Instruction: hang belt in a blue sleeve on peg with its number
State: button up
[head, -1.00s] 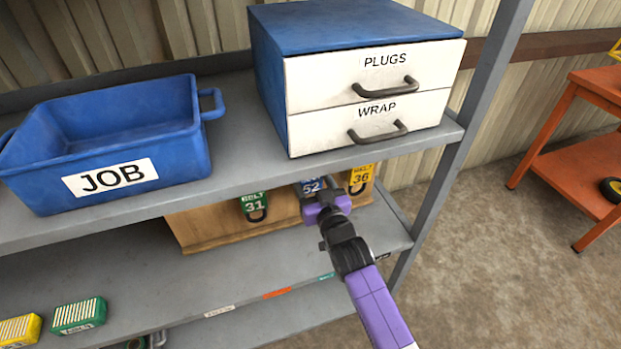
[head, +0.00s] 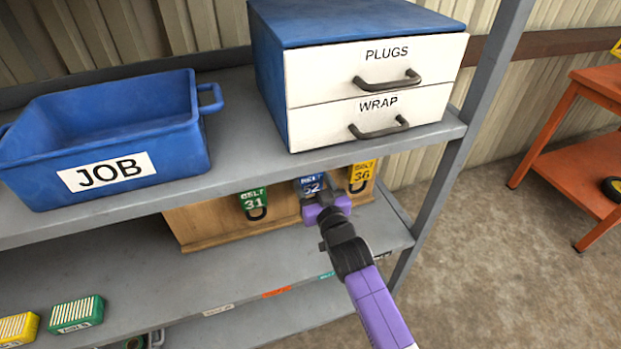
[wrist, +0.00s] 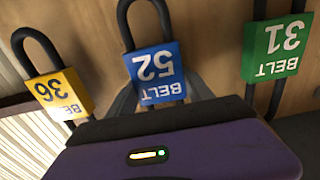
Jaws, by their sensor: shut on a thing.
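The belt in a blue sleeve marked BELT 52 (head: 312,185) is at the wooden board (head: 195,225) under the upper shelf. It also shows upside down in the wrist view (wrist: 155,72), with its dark loop passing out of the sleeve. My gripper (head: 322,204) is shut on this belt. The gripper's purple body fills the bottom of the wrist view (wrist: 170,150) and covers the end of the belt nearest it. I see no peg or peg number, and cannot tell whether the belt rests on a peg.
A green BELT 31 (head: 253,199) and a yellow BELT 36 (head: 362,173) are on either side of the blue one. The upper shelf edge (head: 250,172), with the JOB bin (head: 190,150) and drawer unit (head: 375,75), is close above. Small boxes (head: 76,313) sit lower left.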

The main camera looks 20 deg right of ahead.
jog(key=o, duration=1.5)
